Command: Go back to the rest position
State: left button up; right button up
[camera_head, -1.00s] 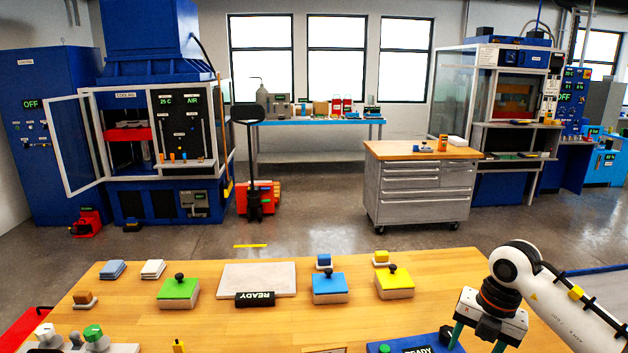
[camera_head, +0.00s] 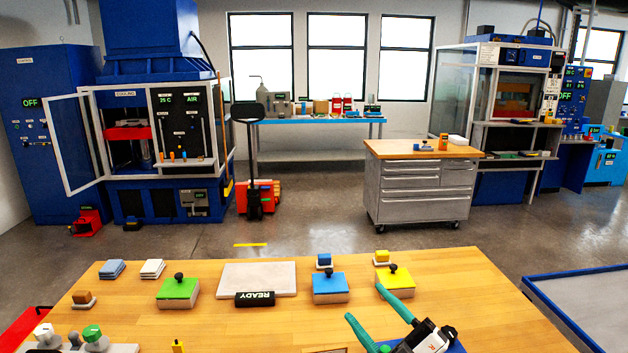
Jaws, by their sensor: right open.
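My right gripper (camera_head: 372,310) is at the lower right of the wooden table (camera_head: 470,290), its two green fingers spread apart with nothing between them. One fingertip is near the yellow-topped block (camera_head: 393,278) in the picture; I cannot tell whether they touch. My left gripper is not in view. The blue-topped block (camera_head: 329,288) and the green-topped block (camera_head: 178,293) sit to the left on the table, each with a black knob. A pale plate (camera_head: 258,278) with a black READY sign (camera_head: 254,299) lies between them.
Small blue and white stacks (camera_head: 152,268) lie at the table's back left. White and green knobs (camera_head: 93,334) stand at the front left. A blue-edged platform (camera_head: 590,300) is at the right. A grey drawer cart (camera_head: 418,190) stands beyond the table, with open floor between.

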jog(key=s+d+f+m+g+h, duration=0.1)
jog(key=s+d+f+m+h, duration=0.1)
jog(key=d+f+m+h, duration=0.5)
jog(key=s+d+f+m+g+h, duration=0.1)
jog(key=s+d+f+m+h, duration=0.3)
jog(key=f+m+h, duration=0.45)
jog(key=s+f+m+g+y, duration=0.1)
jog(key=s+f+g, duration=0.5)
jog(key=s, duration=0.4)
jog(key=s+f+g, duration=0.6)
jog(key=s, duration=0.3)
notch_tip(320, 180, down, 25)
jog(key=g, duration=0.1)
jog(key=s+d+f+g, duration=0.1)
jog(key=s+d+f, duration=0.2)
jog(key=s+f, duration=1.4)
jog(key=shift+s+f, duration=0.3)
jog(key=shift+f, duration=0.05)
jog(key=shift+d, duration=0.1)
